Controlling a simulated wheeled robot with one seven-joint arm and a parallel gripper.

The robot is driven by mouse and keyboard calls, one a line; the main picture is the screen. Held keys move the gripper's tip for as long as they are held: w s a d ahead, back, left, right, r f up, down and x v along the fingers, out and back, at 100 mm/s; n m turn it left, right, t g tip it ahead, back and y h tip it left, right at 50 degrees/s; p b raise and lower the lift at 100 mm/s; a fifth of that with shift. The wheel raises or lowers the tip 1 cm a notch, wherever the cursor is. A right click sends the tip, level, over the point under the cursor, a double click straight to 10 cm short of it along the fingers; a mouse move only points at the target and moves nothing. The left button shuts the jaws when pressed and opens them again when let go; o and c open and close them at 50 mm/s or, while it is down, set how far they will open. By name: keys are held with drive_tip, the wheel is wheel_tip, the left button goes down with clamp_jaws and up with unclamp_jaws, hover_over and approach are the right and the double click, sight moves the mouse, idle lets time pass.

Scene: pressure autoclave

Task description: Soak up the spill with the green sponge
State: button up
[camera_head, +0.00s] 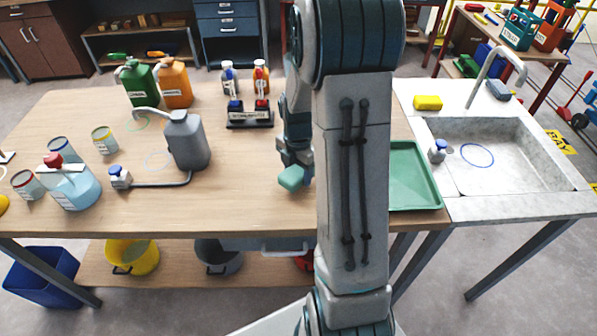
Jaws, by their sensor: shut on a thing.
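The green sponge (291,178) is in my gripper (296,163), which is shut on it and points down over the wooden table (240,200), left of the green tray. I cannot tell whether the sponge touches the tabletop. No clear puddle shows. A blue ring (477,155) marks the sink basin. My arm hides part of the table right of the sponge.
A grey jug (188,142), green canister (139,84) and orange canister (175,86) stand left. A bottle rack (249,118) is behind the sponge. A green tray (412,178) lies right, beside the sink (520,150). A yellow sponge (428,103) lies at the sink. The front middle tabletop is clear.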

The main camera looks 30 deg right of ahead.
drive_tip(key=shift+r+p, duration=1.7)
drive_tip(key=shift+r, duration=0.85)
drive_tip(key=shift+f, duration=0.1)
